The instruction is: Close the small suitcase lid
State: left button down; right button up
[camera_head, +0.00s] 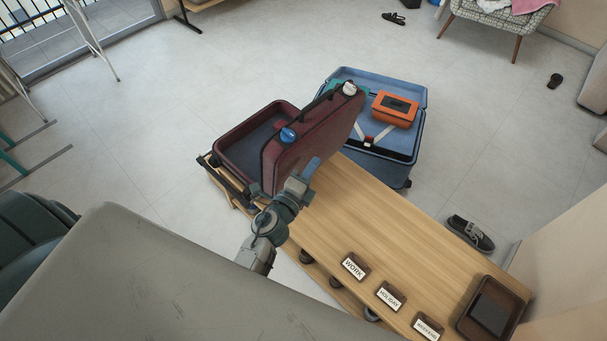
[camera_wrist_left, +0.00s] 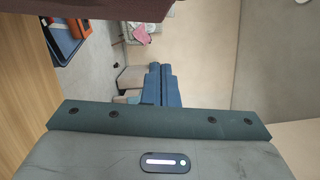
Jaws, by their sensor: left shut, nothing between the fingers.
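The small maroon suitcase stands on the wooden bench in the head view, its base (camera_head: 233,150) open at the left. Its lid (camera_head: 318,130) is raised steeply on the right side of the base. My left gripper (camera_head: 311,166) is shut and empty, low at the lid's outer face near its front end. I cannot tell whether it touches the lid. In the left wrist view the shut blue fingers (camera_wrist_left: 158,82) point away, and a maroon edge (camera_wrist_left: 100,8), likely the lid, crosses the top. My right gripper is in neither view.
A larger blue suitcase (camera_head: 417,95) lies open behind the bench, with an orange case (camera_head: 395,108) in it. The wooden bench (camera_head: 400,225) has clear room right of the lid. Label blocks (camera_head: 390,296) and a dark tray (camera_head: 522,303) sit at its near right end.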

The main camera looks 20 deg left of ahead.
aim_at(313, 139)
pick_arm(q)
jog(key=w+a, duration=0.3)
jog(key=w, duration=0.1)
jog(key=shift+w+a+r+p, duration=0.1)
jog(key=shift+a+r+p, duration=0.1)
jog(key=shift+r+p, duration=0.15)
jog(key=shift+r, duration=0.1)
